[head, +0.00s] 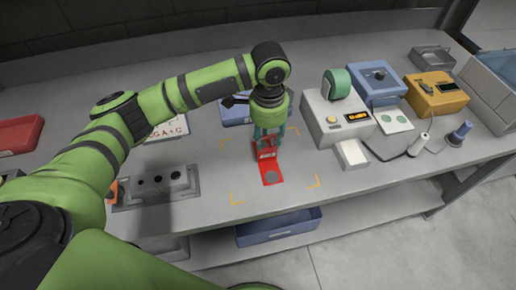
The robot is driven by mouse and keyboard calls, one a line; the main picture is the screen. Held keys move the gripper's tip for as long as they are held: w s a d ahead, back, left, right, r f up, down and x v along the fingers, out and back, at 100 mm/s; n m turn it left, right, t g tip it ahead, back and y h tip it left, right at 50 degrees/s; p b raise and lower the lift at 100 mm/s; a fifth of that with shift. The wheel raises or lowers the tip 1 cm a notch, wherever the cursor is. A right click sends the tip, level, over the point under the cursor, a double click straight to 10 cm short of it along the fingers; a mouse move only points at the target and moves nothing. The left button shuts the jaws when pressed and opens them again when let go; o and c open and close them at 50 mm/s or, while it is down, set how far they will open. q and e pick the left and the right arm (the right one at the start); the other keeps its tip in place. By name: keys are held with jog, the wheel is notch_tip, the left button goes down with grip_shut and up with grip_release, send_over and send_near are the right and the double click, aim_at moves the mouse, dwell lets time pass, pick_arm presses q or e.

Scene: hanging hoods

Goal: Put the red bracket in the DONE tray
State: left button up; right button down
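The red bracket (271,174) stands on the grey bench inside yellow corner marks, with a flat plate toward me and an upright part behind it. My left gripper (266,148) points down at the upright part, its fingertips at or against it. The view is too small to tell whether the fingers are closed on it. No tray label reads clearly as DONE. A blue tray (237,119) lies behind my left gripper, partly hidden by it. Another blue tray (279,229) with an unreadable label sits below the bench's front edge. My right gripper is not in view.
A red tray (17,132) is at the far left. A grey block with holes (155,187) lies left of the bracket. A white device with a green roll (336,83) stands close on the right, with blue and yellow boxes (437,92) beyond.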

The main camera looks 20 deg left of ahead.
aim_at(267, 149)
pick_arm(q)
jog(key=shift+s+a+f, duration=0.1)
jog(key=shift+a+f, duration=0.1)
jog(key=shift+f, duration=0.25)
jog(key=f+p, duration=0.2)
jog(key=f, duration=0.3)
jog(key=shift+d+f, duration=0.1)
jog(key=shift+d, duration=0.1)
jog(key=shift+f, duration=0.55)
grip_shut()
jog(key=shift+r, duration=0.1)
